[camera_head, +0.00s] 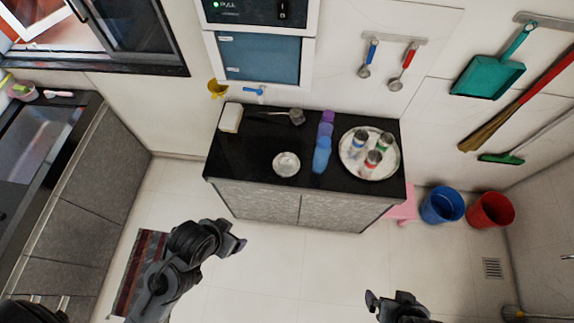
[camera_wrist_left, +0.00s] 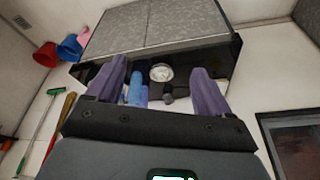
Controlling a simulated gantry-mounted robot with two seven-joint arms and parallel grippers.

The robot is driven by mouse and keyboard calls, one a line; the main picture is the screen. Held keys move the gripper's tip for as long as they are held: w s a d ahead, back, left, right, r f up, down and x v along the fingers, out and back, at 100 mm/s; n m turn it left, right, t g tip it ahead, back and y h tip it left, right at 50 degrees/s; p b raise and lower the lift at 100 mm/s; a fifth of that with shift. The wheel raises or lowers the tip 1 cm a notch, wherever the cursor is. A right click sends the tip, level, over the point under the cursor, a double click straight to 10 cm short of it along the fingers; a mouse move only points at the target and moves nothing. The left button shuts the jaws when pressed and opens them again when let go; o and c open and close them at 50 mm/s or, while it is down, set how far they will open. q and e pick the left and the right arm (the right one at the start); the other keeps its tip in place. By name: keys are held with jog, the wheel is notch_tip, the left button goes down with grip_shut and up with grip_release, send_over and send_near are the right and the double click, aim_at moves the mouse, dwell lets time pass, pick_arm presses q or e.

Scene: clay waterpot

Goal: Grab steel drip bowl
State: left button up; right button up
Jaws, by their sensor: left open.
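The steel drip bowl (camera_head: 286,164) sits on the black top of the low cabinet, near its front edge. It looks small, round and silvery, and it also shows in the left wrist view (camera_wrist_left: 161,73), between the two fingers. My left gripper (camera_head: 237,239) is in front of the cabinet and well short of the bowl. In the left wrist view my left gripper (camera_wrist_left: 158,68) has its fingers wide apart with nothing held. My right gripper (camera_head: 384,301) is at the bottom of the head view, far from the bowl; its jaws are not clear.
On the cabinet top (camera_head: 254,151) stand a blue-and-purple bottle (camera_head: 322,155), a ladle (camera_head: 296,117), a white block (camera_head: 230,118) and a steel tray (camera_head: 388,168) with steel cups. Blue (camera_head: 442,206) and red (camera_head: 490,210) buckets stand right.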

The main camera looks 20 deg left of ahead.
pick_arm(q)
jog(key=shift+c, duration=0.5)
jog(key=c, duration=0.6)
